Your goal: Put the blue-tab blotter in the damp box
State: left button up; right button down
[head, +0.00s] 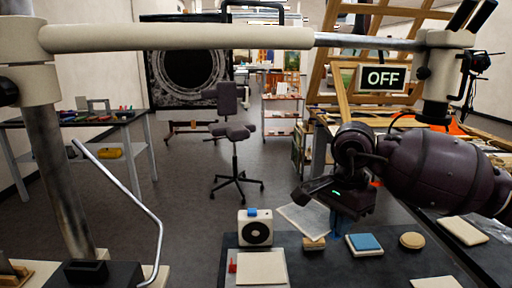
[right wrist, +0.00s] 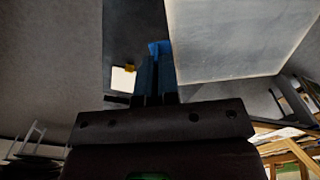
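My right gripper (head: 334,212) is above the dark bench at the right of the head view. Its fingers are closed on a blue tab (right wrist: 160,47) at the edge of a pale flat sheet, the blotter (right wrist: 235,40). In the head view the blotter (head: 302,219) hangs tilted to the left of the gripper, above the bench and apart from the gripper's body. I cannot tell for certain which thing is the damp box. My left gripper is not in view.
On the dark bench (head: 340,270) are a white box with a round dark front (head: 256,231), a pale board (head: 262,268), a small wooden block (head: 314,243), a blue-topped block (head: 364,243) and a round tan disc (head: 412,240). A beige boom (head: 180,38) crosses above.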

jog(key=s+d+f+n, duration=0.1)
jog(key=s+f+n, duration=0.2)
jog(key=f+n, duration=0.1)
jog(key=s+d+f+n, duration=0.1)
jog(key=s+f+n, duration=0.2)
jog(key=f, duration=0.2)
jog(key=s+d+f+n, duration=0.2)
jog(key=s+f+n, duration=0.1)
jog(key=f+n, duration=0.1)
jog(key=shift+d+f+n+p, duration=0.1)
jog(key=shift+f+n+p, duration=0.2)
jog(key=shift+p, duration=0.1)
jog(key=shift+s, duration=0.15)
